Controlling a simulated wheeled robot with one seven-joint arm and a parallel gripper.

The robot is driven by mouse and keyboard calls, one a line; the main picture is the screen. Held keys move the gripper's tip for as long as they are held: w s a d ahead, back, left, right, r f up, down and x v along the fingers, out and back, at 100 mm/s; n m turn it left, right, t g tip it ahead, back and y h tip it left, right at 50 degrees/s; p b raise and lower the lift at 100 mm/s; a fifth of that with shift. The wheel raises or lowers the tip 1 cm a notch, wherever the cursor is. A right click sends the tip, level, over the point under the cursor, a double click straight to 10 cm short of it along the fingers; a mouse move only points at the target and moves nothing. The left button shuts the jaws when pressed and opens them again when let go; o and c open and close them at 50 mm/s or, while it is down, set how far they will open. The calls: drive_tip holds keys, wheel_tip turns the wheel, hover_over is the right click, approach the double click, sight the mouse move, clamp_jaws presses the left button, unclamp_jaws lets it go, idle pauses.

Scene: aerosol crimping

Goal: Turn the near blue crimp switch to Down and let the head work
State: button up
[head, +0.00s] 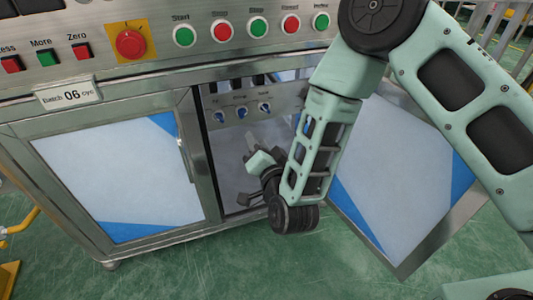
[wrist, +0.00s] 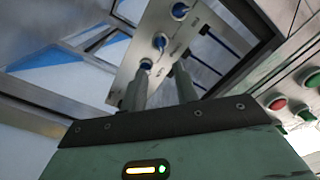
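Three blue switches sit in a row on a grey panel inside the open cabinet: left (head: 219,116), middle (head: 241,112) and right (head: 265,107). Their labels are too small to read, so I cannot tell which is the near crimp switch or its setting. My gripper (head: 252,143) is inside the cabinet opening, below the panel. In the wrist view, my gripper (wrist: 159,70) has its two fingers apart with nothing held between them. One blue switch (wrist: 146,64) shows just beyond the left fingertip; whether they touch is unclear. The other two (wrist: 160,41) (wrist: 180,10) lie farther up the panel. The crimp head is not identifiable.
The opened cabinet door (head: 385,165) stands to the right, close to my arm. A closed door (head: 120,180) is on the left. Above are a red emergency button (head: 131,43) and a row of green and red buttons (head: 250,30). The green floor in front is clear.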

drive_tip(key=v, duration=0.6)
drive_tip(key=shift+p, duration=0.45)
drive_tip(key=s+a+r+n+g+y, duration=0.25)
drive_tip(key=s+r+n+g, duration=0.25)
drive_tip(key=n+g, duration=0.4)
drive_tip(key=s+d+r+n+g+h+p, duration=0.1)
drive_tip(key=s+d+r+n+g+h, duration=0.2)
drive_tip(key=s+d, duration=0.5)
drive_tip(key=s+d+r+n+g+h, duration=0.2)
drive_tip(key=s+d+r+g+h, duration=0.3)
drive_tip(key=s, duration=0.4)
wheel_tip(320, 180, up, 36)
drive_tip(key=y+p, duration=0.1)
drive_tip(key=p, duration=3.5)
drive_tip(key=shift+d+f, duration=0.15)
drive_tip(key=shift+d, duration=0.25)
